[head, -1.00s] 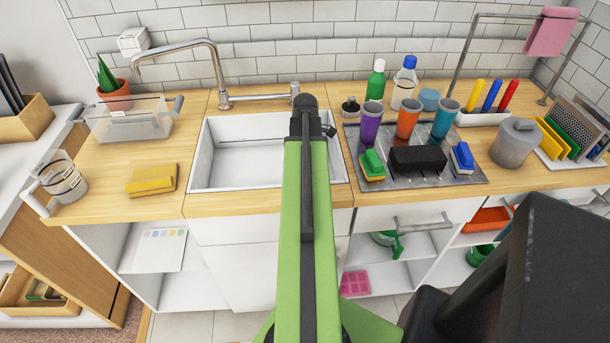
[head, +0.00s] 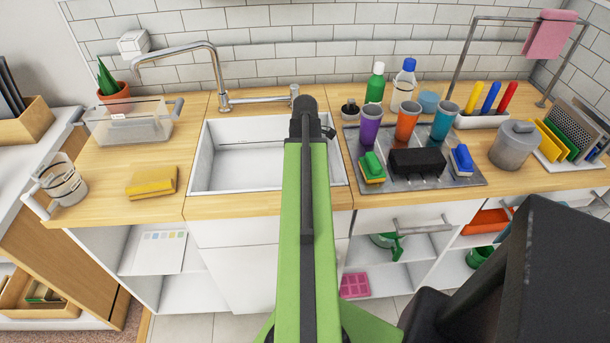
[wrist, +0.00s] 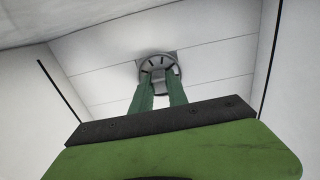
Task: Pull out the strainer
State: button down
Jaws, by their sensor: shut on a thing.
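The strainer (wrist: 146,67) is a grey round disc with dark slots, in the floor of the white sink. In the wrist view it lies at the upper middle, at my fingertips. My gripper (wrist: 162,88) has two green fingers shut on the strainer's grey raised middle part. The strainer still appears to sit at the drain; whether it is lifted at all I cannot tell. In the head view my green arm reaches over the sink (head: 240,165) and hides the gripper and the strainer.
The sink's pale walls rise around my gripper. A tap (head: 222,90) stands behind the sink. A yellow sponge (head: 151,182) lies on the counter to the left.

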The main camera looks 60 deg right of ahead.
jog(key=shift+r+p, duration=1.95)
jog(key=shift+r, duration=0.2)
